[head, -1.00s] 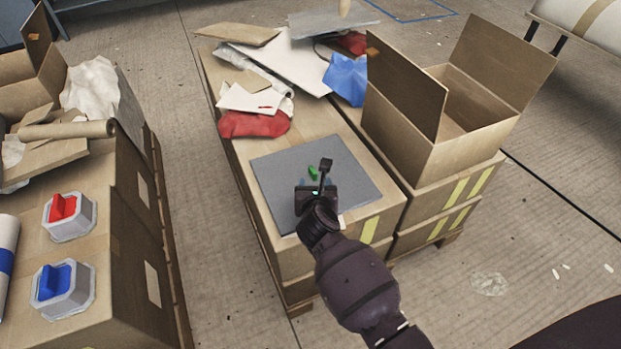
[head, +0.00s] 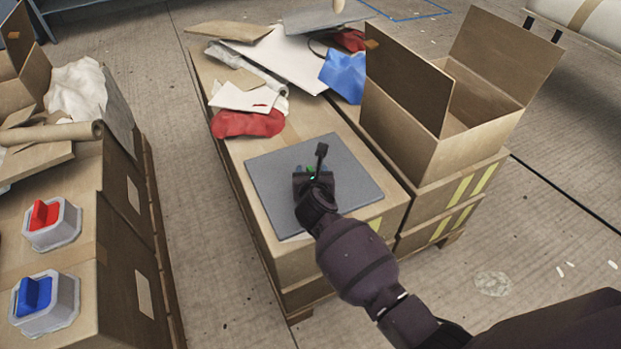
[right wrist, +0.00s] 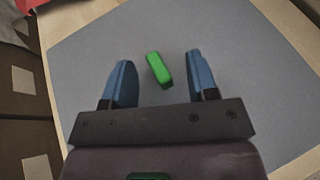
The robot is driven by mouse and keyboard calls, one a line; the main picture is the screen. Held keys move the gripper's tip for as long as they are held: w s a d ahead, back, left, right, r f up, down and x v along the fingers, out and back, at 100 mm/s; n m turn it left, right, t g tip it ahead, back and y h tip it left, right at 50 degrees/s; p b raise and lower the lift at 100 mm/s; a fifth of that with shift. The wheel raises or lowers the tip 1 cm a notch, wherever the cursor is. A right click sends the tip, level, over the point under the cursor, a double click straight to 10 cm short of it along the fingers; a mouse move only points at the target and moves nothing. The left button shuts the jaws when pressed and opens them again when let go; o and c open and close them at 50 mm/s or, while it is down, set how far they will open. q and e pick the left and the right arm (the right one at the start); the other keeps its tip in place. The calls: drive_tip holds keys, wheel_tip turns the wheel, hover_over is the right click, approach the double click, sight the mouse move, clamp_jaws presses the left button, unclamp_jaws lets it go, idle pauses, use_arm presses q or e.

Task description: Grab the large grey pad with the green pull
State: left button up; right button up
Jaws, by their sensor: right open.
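The large grey pad (head: 352,170) lies flat on a cardboard box stack in the middle of the head view. Its green pull (head: 311,171) is mostly hidden behind my right gripper (head: 312,172). In the right wrist view the green pull (right wrist: 159,69) stands on the grey pad (right wrist: 225,40), seen from above. My right gripper (right wrist: 162,82) is open above the pad there, its two blue fingers on either side of the pull and apart from it. My left gripper is not in view.
An open cardboard box (head: 428,150) stands to the right. A red cloth (head: 247,123), a blue cloth (head: 344,75) and white sheets lie behind the pad. At left, grey blocks with a red handle (head: 44,214) and a blue handle (head: 34,294) sit on another box stack.

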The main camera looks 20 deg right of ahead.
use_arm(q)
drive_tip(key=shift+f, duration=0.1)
use_arm(e)
clamp_jaws()
drive_tip(key=shift+r, duration=0.1)
drive_tip(key=shift+r, duration=0.35)
wheel_tip(320, 180, up, 8)
drive_tip(key=p, duration=0.4)
drive_tip(key=shift+w, duration=0.1)
drive_tip(key=shift+r, duration=0.3)
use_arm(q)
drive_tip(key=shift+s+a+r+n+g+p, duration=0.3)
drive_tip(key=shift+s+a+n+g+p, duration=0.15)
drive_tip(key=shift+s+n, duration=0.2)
use_arm(e)
drive_tip(key=shift+r, duration=0.45)
